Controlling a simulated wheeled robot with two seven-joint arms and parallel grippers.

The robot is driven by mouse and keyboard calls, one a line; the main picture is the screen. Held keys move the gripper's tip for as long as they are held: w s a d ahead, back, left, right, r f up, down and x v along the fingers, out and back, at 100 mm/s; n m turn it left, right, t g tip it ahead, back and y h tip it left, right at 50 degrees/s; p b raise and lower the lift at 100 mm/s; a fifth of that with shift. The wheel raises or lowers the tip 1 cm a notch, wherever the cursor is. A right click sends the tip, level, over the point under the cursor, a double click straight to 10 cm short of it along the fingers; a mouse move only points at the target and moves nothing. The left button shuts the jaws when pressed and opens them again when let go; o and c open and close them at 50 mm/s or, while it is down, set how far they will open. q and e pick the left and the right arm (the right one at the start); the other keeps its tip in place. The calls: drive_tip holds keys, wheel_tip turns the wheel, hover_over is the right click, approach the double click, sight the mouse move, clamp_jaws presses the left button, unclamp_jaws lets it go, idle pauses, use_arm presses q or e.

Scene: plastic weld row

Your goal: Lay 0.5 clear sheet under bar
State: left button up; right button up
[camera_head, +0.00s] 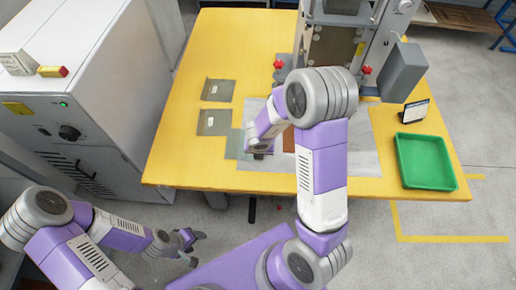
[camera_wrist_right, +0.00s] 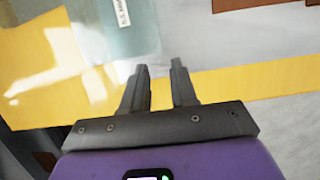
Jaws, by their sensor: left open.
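A pale green-grey clear sheet (camera_head: 235,146) lies at the left edge of the grey mat on the yellow table. In the right wrist view the clear sheet (camera_wrist_right: 140,40) has a white label, only partly legible. My right gripper (camera_wrist_right: 159,72) points at the table beside this sheet, its fingers apart with nothing visible between them. In the head view the right arm partly hides this spot. The bar is not clearly visible; the press (camera_head: 333,45) at the back is partly behind my right arm. My left gripper (camera_head: 195,246) is open and empty, off the table's front left.
Two grey labelled sheets (camera_head: 218,90) (camera_head: 213,122) lie at the table's left. A brown piece (camera_head: 289,140) lies on the grey mat (camera_head: 363,155). A green tray (camera_head: 426,162) and small display (camera_head: 413,111) stand at the right. A grey cabinet (camera_head: 90,70) flanks the table's left.

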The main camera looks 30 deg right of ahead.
drive_tip(key=shift+d+f+b, duration=0.1)
drive_tip(key=shift+f+b, duration=0.25)
drive_tip(key=shift+f, duration=0.15)
drive_tip(key=shift+b+x, duration=2.3)
drive_tip(key=shift+x, duration=1.1)
drive_tip(key=shift+c, duration=0.2)
clamp_jaws()
drive_tip(key=shift+r, duration=0.2)
drive_tip(key=shift+r+p, duration=0.45)
drive_tip(key=shift+p, duration=0.2)
